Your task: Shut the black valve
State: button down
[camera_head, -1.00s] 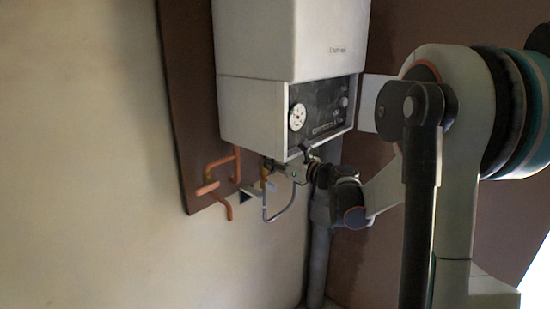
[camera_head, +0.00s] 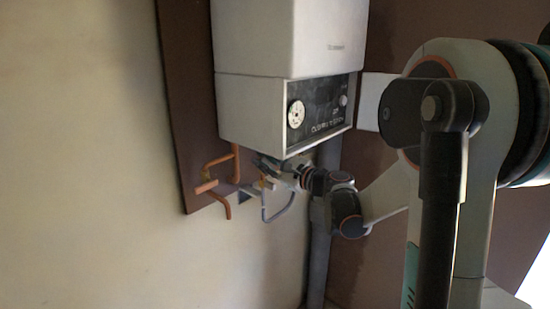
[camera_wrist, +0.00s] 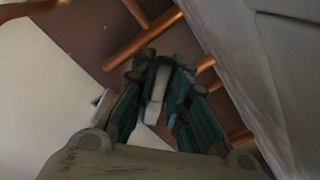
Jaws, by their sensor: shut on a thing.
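My gripper (camera_head: 279,168) is under the white boiler, among its pipes. In the wrist view my gripper (camera_wrist: 163,82) has its teal and dark fingers closed in around a narrow pale grey piece (camera_wrist: 157,84). A dark piece (camera_wrist: 148,53) shows at the fingertips, in front of a copper pipe; it looks like part of the black valve, though the fingers hide most of it. How far the valve is turned cannot be told. In the head view the fingers and the valve are small and run together.
The white boiler (camera_head: 275,108) hangs close above my gripper. Copper pipes (camera_head: 212,184) stand out from the brown board (camera_head: 187,120) at the left. A grey curved pipe (camera_head: 278,212) hangs just below. The pale wall at the left is clear.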

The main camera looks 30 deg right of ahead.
jog(key=shift+w+a, duration=0.1)
jog(key=shift+a, duration=0.05)
jog(key=n, duration=0.1)
jog(key=f+n+b, duration=0.1)
jog(key=n, duration=0.1)
jog(key=shift+a, duration=0.35)
jog(key=n, duration=0.1)
jog(key=f+n+b, duration=0.1)
jog(key=n, duration=0.3)
jog(key=shift+a+f, duration=0.15)
jog(key=shift+a, duration=0.15)
jog(key=c, duration=1.6)
grip_release()
jog(key=shift+s, duration=0.3)
jog(key=v, duration=1.1)
jog(key=shift+s+d, duration=0.15)
jog(key=shift+s, duration=0.25)
